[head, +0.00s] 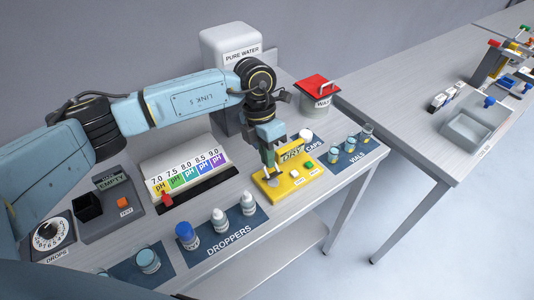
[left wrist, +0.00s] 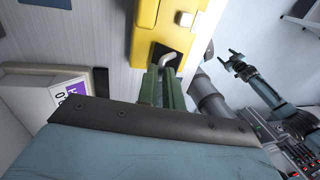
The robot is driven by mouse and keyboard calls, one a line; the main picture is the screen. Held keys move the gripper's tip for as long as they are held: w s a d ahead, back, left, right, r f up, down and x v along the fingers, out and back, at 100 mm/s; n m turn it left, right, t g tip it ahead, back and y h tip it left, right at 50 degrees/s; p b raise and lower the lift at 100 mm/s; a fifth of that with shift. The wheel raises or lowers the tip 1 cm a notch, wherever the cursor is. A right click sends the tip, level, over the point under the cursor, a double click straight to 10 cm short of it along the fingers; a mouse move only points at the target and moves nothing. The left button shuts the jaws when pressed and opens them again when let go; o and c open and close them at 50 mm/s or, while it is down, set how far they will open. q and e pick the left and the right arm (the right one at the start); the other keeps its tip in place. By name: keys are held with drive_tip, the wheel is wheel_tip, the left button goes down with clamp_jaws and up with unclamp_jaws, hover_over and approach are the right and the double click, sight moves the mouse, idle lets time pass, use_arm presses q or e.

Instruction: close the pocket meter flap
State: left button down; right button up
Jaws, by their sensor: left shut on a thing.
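In the left wrist view, the green fingers of my left gripper (left wrist: 162,88) are close together at a bent grey piece (left wrist: 169,60), beside a dark opening in the yellow meter (left wrist: 158,20). I cannot tell how far the flap stands open; the fingers hide part of it. My right gripper (left wrist: 231,62) shows in the left wrist view, empty, with its fingers apart.
A droppers mat (head: 213,250) with several bottles lies in front. A vials mat (head: 352,156) is at the right. The pH colour chart (head: 186,170) stands left of the meter. The red-lidded waste pot (head: 318,94) and pure water tank (head: 228,48) stand behind.

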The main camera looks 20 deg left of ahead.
sight(276, 175)
use_arm(q)
drive_tip(key=shift+s+d, duration=0.1)
drive_tip(key=shift+s+d+t+y, duration=0.25)
drive_tip(key=shift+d+t+y, duration=0.15)
drive_tip(key=shift+t+y, duration=0.15)
drive_tip(key=shift+s+d+f+t+y+b, duration=0.2)
drive_tip(key=shift+s+d+t+y+b, duration=0.35)
drive_tip(key=shift+y, duration=0.4)
drive_tip(key=t+y+b, duration=0.1)
drive_tip(key=s+d+f+t+y+b, duration=0.1)
drive_tip(key=b, duration=0.1)
drive_tip(key=shift+d+y, duration=0.3)
drive_tip(key=shift+s+d+f+t+y+b, duration=0.2)
drive_tip(key=shift+t+y+b, duration=0.25)
drive_tip(key=shift+b, duration=0.35)
drive_tip(key=shift+s+d+f+t+y+b, duration=0.15)
drive_tip(key=shift+t+y+b, duration=0.25)
drive_tip(key=shift+b, duration=0.4)
drive_tip(key=c, duration=1.5)
unclamp_jaws()
drive_tip(key=shift+c, duration=0.2)
